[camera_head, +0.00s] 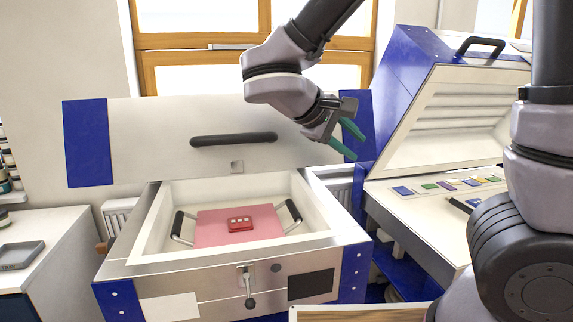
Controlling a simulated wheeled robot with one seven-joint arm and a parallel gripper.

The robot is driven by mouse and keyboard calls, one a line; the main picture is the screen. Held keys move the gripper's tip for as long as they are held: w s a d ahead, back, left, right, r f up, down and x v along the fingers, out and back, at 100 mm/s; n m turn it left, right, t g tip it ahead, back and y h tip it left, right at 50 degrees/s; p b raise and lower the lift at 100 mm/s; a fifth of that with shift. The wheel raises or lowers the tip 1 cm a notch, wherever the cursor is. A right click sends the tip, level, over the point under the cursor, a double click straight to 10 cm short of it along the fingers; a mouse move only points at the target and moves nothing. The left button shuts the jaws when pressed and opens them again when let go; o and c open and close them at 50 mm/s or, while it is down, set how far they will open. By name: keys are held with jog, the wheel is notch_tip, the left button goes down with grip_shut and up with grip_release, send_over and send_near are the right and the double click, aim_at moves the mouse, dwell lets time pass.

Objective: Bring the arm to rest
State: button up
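My gripper (348,140) is in the air, in front of the right part of the kiln's raised lid (150,137). Its two green-tipped fingers are spread apart and nothing shows between them. The open kiln (160,225) stands below and to the left of it. Inside the kiln lies a pink board (212,228) with a dark handle at its left and another at its right. A small red tile (240,225) with pale squares rests on the board. My gripper is clear of the board and the tile.
A second blue and silver kiln (425,100) stands open at the right, with several coloured pieces (450,184) on its bed. A white counter (50,240) at the left holds a grey tray (20,255). A wooden-edged surface (355,314) shows at the bottom.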

jog(key=s+d+r+m+g+y, duration=0.2)
jog(key=s+d+m+g+y, duration=0.2)
jog(key=d+m+y, duration=0.5)
jog(key=d+r+m+t+y, duration=0.1)
jog(key=d+r+m+t, duration=0.2)
jog(key=r+t, duration=0.2)
jog(key=shift+w+d+r+y, duration=0.15)
jog(key=shift+w+r+y, duration=0.25)
jog(key=shift+r, duration=0.15)
